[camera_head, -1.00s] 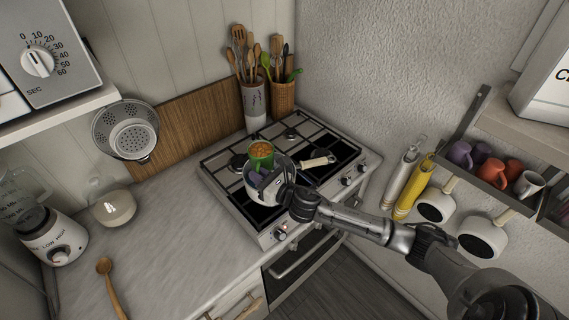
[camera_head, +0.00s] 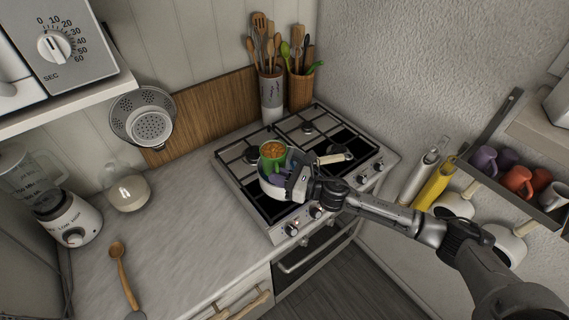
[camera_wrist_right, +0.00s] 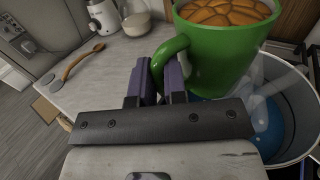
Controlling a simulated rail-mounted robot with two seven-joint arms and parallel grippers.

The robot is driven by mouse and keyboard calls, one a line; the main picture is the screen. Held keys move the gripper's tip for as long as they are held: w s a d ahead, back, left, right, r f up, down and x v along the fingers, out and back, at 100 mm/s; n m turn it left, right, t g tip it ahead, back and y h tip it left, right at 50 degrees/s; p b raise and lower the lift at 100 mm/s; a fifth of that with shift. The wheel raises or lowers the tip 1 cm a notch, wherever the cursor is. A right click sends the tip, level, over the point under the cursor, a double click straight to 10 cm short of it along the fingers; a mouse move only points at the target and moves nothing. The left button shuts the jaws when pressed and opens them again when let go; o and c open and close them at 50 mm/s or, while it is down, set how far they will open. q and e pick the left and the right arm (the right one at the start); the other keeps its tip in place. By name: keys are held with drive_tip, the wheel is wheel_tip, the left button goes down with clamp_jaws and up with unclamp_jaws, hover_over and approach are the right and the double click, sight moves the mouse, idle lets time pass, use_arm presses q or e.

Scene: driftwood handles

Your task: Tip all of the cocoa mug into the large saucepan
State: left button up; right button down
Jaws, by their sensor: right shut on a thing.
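The green cocoa mug (camera_head: 271,160) is upright, with orange-brown contents at its top. In the right wrist view the mug (camera_wrist_right: 222,52) fills the upper middle, its handle toward my jaws. My right gripper (camera_wrist_right: 160,82) is shut on the mug's handle; the gripper (camera_head: 285,178) also shows in the head view. The large saucepan (camera_head: 272,192) stands on the stove below and behind the gripper, its pale handle pointing right. In the wrist view the saucepan (camera_wrist_right: 296,92) has something blue inside, and the mug is over its near left side. My left gripper is not in view.
The saucepan is on the gas stove (camera_head: 237,172) with black grates. Utensil pots (camera_head: 271,97) stand at the back. A blender (camera_head: 72,222), a glass jug (camera_head: 130,193) and a wooden spoon (camera_head: 119,262) are on the left counter. Mugs and pans hang on the right wall.

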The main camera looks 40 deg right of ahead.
drive_tip(key=shift+r, duration=0.2)
idle(0.7)
drive_tip(key=shift+r+m, duration=0.15)
drive_tip(key=shift+m, duration=0.25)
drive_tip(key=shift+r+m+t+b, duration=0.2)
drive_tip(key=shift+m+t+b, duration=0.1)
idle(0.7)
drive_tip(key=shift+a+r, duration=0.1)
drive_tip(key=shift+r, duration=0.05)
idle(0.5)
drive_tip(key=shift+m+y, duration=0.3)
drive_tip(key=shift+b, duration=0.3)
drive_tip(key=shift+m+t, duration=0.3)
drive_tip(key=shift+m, duration=0.1)
idle(0.5)
drive_tip(key=shift+b, duration=0.4)
drive_tip(key=shift+m, duration=0.4)
idle(0.5)
